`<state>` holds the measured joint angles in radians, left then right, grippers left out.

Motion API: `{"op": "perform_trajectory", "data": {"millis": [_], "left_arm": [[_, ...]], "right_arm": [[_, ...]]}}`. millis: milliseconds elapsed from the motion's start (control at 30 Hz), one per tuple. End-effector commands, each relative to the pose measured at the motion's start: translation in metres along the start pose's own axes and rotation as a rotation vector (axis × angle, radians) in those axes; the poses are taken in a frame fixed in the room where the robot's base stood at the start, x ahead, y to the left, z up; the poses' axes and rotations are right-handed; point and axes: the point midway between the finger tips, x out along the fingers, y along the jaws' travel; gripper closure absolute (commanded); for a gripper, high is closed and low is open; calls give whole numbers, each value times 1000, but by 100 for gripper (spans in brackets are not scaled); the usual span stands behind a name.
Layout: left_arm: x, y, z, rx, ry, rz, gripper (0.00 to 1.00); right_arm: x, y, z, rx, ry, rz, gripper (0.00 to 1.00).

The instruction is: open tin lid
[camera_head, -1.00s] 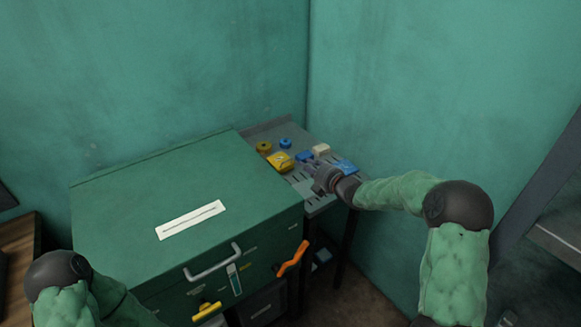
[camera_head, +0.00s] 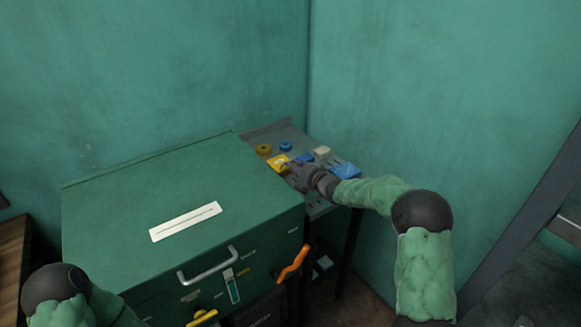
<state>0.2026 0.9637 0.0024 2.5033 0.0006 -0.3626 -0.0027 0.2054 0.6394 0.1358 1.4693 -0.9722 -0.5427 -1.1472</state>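A yellow tin (camera_head: 278,162) with a pale mark on its top lies on the grey slotted shelf in the corner, behind the green box's right edge. My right gripper (camera_head: 292,168) is right beside the yellow tin, at its right side. Whether it touches the tin, and whether its fingers are open, is too small to tell. My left arm shows only at the lower left; its gripper is out of view.
The grey shelf (camera_head: 270,133) also holds a yellow roll (camera_head: 263,149), a blue roll (camera_head: 285,146), blue boxes (camera_head: 345,171) and a beige block (camera_head: 322,152). The large green box (camera_head: 120,210) has a grey handle (camera_head: 208,264) and an orange handle (camera_head: 292,263).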

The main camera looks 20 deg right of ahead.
Motion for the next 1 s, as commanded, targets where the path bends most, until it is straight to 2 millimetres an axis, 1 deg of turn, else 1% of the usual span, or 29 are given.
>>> {"op": "perform_trajectory", "data": {"millis": [33,200,333,600,633,700,1000], "left_arm": [[2,-1,0,0,0,0,60],[4,-1,0,0,0,0,60],[4,-2,0,0,0,0,60],[4,-2,0,0,0,0,60],[4,-1,0,0,0,0,60],[4,-2,0,0,0,0,60],[3,-1,0,0,0,0,60]], "right_arm": [[7,-1,0,-1,1,1,77],[20,0,1,0,-1,0,77],[24,0,0,0,-1,0,77],[25,0,0,1,-1,0,77],[25,0,0,1,-1,0,82],[25,0,0,1,-1,0,100],[24,1,0,1,-1,-3,100]]}}
